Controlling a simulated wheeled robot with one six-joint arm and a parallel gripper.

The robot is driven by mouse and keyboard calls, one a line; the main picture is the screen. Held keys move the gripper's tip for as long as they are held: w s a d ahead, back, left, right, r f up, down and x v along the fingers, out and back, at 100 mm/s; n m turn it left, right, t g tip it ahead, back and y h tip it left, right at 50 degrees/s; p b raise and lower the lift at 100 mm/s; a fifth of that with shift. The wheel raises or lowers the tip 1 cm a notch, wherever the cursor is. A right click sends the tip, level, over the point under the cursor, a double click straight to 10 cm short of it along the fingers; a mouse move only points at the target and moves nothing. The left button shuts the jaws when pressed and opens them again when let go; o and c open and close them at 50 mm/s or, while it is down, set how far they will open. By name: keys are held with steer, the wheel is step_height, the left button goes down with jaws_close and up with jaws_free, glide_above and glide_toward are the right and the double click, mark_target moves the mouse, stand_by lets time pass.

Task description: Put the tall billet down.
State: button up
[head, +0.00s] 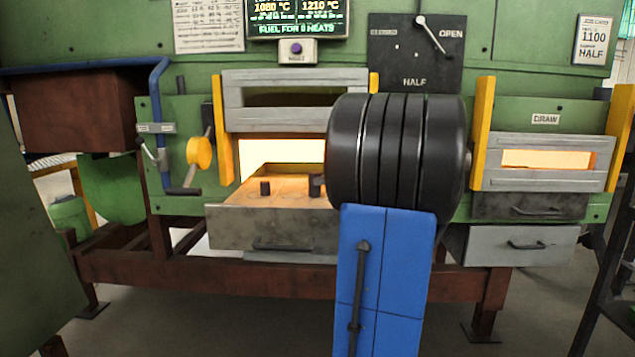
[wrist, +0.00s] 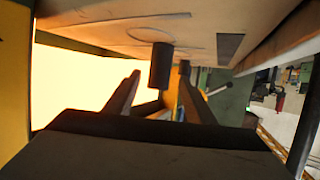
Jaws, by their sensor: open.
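The nearer billet (wrist: 160,66) shows between my fingertips, with a gap on both sides.
The glowing furnace mouth is behind the drawer, under a raised grey door (head: 295,100). A yellow-knobbed lever (head: 199,152) is at its left. A second glowing opening (head: 548,159), marked DRAW, is at the right. The drawer top has ring outlines and a dark rectangle (wrist: 229,48).

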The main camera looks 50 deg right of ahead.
steer(key=shift+v, duration=1.15)
